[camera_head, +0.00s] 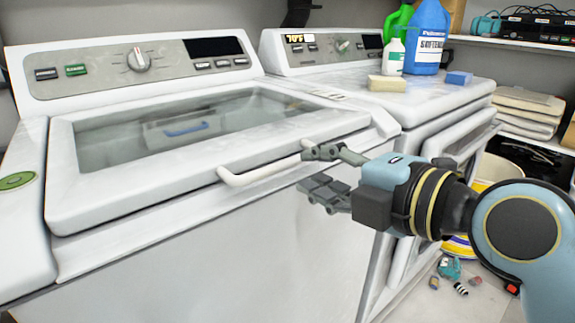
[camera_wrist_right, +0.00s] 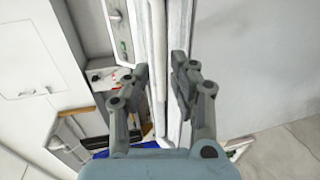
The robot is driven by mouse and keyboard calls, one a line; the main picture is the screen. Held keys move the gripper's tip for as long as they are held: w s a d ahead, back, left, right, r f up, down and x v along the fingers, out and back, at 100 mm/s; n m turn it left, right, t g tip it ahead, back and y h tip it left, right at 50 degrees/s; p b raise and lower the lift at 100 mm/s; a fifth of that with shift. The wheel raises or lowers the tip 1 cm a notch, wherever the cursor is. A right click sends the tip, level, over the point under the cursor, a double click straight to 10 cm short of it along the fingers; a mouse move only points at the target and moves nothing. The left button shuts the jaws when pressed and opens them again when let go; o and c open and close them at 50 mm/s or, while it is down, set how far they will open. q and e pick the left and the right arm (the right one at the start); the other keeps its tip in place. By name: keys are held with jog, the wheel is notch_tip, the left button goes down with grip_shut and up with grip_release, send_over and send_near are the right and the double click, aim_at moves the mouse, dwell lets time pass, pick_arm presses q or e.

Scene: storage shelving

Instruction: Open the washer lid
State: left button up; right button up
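The white washer (camera_head: 200,255) has a glass-topped lid (camera_head: 130,190) that lies shut. Its white bar handle (camera_head: 240,179) runs along the lid's front edge. My right gripper (camera_head: 312,171) reaches in from the right at the handle's right end, with one finger above it and the other below. The fingers are apart, and in the wrist view a white bar, apparently the handle (camera_wrist_right: 158,45), runs between the fingers of the same gripper (camera_wrist_right: 160,82). I cannot tell whether either finger touches it. My left gripper is not in view.
A dryer (camera_head: 435,105) stands right of the washer. On it are a blue detergent jug (camera_head: 429,35), a white-and-green bottle (camera_head: 394,55), a yellow sponge (camera_head: 387,84) and a blue sponge (camera_head: 459,78). Folded towels (camera_head: 525,110) lie farther right. Small items lie on the floor.

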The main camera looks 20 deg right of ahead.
aim_at(293, 164)
jog(key=x, duration=0.6)
jog(key=shift+w, duration=0.15)
grip_shut()
jog(key=shift+w+f, duration=0.1)
dwell(0.3)
